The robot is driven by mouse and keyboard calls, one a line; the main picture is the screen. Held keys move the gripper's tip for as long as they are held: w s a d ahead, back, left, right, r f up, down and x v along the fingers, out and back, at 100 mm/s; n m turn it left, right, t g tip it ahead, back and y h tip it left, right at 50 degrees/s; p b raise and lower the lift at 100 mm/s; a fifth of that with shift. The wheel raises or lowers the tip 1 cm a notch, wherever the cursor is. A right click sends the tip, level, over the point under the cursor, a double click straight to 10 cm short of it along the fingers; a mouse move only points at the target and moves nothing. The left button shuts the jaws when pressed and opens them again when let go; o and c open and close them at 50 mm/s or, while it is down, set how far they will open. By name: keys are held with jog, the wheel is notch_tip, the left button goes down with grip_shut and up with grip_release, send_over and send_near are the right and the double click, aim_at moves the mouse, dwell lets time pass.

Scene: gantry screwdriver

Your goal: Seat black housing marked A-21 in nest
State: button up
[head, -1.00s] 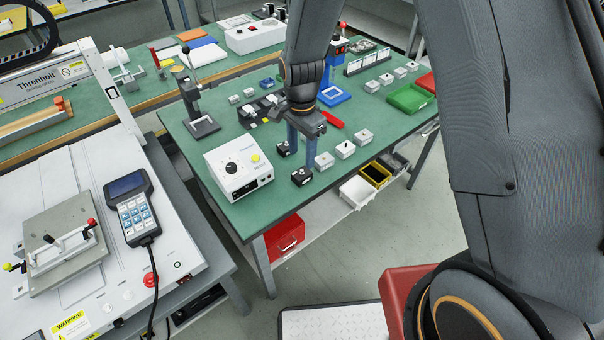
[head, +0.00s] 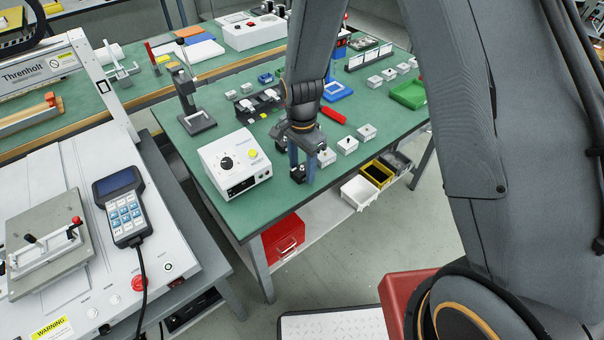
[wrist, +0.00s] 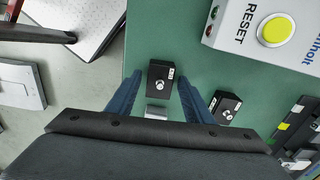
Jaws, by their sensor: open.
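A black housing (wrist: 161,76) with a small white label and a round metal top piece lies between the fingertips of my gripper (wrist: 159,82) in the wrist view. The fingers are open, with green surface showing on both sides of it. In the head view my gripper (head: 302,168) points down over this black housing (head: 297,174) at the front of the green bench. A second black housing (wrist: 226,107) lies right of the fingers. The labels are too small to read. A clamp fixture plate (head: 42,228), possibly holding the nest, is on the left machine.
A white control box (head: 235,165) stands close left of my gripper; its yellow button (wrist: 275,31) shows in the wrist view. Pale housings (head: 347,145) stand in a row to the right. A teach pendant (head: 123,205) lies on the left machine.

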aim_at(302, 167)
jog(key=shift+c, duration=0.2)
jog(key=c, duration=1.1)
jog(key=shift+o, duration=0.2)
jog(key=shift+r+p, duration=2.65)
jog(key=shift+r, duration=0.85)
